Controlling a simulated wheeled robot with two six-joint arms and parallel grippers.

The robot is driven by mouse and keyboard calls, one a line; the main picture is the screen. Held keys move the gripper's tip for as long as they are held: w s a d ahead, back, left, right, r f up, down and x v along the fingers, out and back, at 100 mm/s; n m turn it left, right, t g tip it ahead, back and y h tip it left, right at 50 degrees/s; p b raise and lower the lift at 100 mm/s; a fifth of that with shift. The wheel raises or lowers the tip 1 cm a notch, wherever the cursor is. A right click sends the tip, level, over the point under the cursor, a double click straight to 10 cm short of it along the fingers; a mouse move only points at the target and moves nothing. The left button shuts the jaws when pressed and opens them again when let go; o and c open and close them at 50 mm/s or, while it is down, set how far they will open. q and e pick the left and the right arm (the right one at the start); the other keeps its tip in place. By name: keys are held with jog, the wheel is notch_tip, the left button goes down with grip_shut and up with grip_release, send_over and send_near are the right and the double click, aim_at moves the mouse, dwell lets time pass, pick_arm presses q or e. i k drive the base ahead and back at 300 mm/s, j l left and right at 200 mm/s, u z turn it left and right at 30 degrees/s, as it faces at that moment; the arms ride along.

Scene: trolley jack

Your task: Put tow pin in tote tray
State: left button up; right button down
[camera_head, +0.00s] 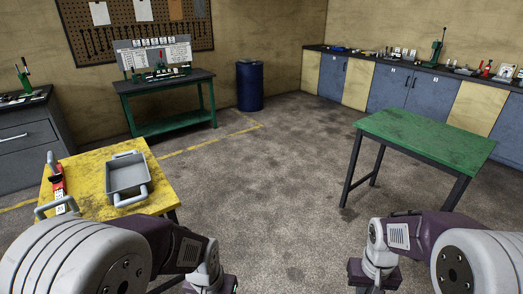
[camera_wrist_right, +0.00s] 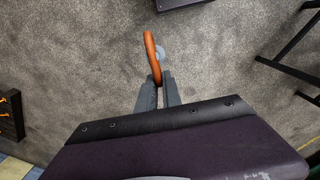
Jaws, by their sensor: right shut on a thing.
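The tote tray (camera_head: 127,174) is a grey open tray with handles, standing on the yellow table at the left in the head view. It looks empty.
The yellow table (camera_head: 92,207) also bears a red tool (camera_head: 58,187) left of the tray. A green table (camera_head: 425,138) stands at the right. Open concrete floor (camera_head: 270,180) lies between them. A blue barrel (camera_head: 250,87) and benches line the walls.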

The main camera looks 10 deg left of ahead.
aim_at(130, 181)
jog(key=i+l+u, duration=0.1)
jog(key=i+u, duration=0.3)
jog(key=i, duration=0.15)
jog(key=i+l+u, duration=0.35)
jog(key=i, duration=0.2)
jog(key=i+l+u, duration=0.85)
jog(key=u, duration=0.35)
jog(key=i+l+u, duration=0.2)
jog(key=u, duration=0.25)
jog(key=i+l+u, duration=0.25)
jog(key=u, duration=0.15)
jog(key=i+l+u, duration=0.15)
jog(key=l+u, duration=0.5)
jog(key=u, duration=0.25)
jog(key=i+l+u, duration=0.1)
jog(key=l+u, duration=0.55)
jog(key=u, duration=0.2)
